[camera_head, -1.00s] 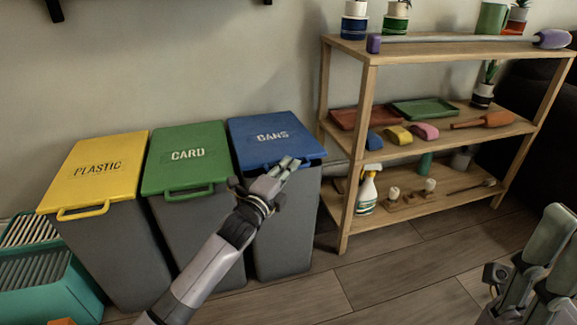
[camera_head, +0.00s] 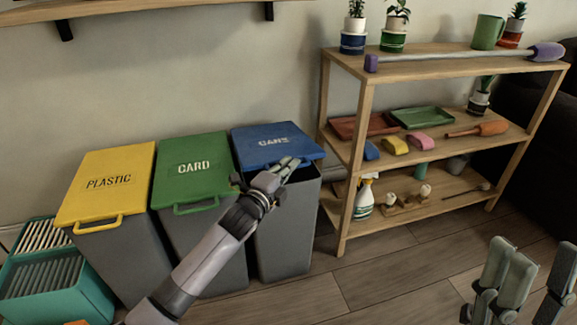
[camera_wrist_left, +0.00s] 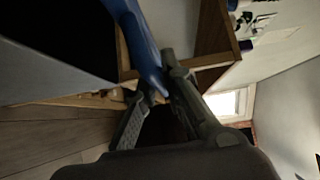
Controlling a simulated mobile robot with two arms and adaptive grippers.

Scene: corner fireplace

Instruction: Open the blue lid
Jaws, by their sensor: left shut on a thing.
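In the left wrist view the blue lid part (camera_wrist_left: 140,45) runs down between the fingers of my left gripper (camera_wrist_left: 158,95). My right gripper (camera_head: 528,285) is at the lower right, its fingers spread apart and empty, away from the bins.
A yellow-lidded bin (camera_head: 108,182) and a green-lidded bin (camera_head: 191,168) stand to the left. A wooden shelf (camera_head: 360,150) with a spray bottle (camera_head: 364,198), plants and tools stands close on the right. A teal crate (camera_head: 55,283) is at far left. Floor in front is clear.

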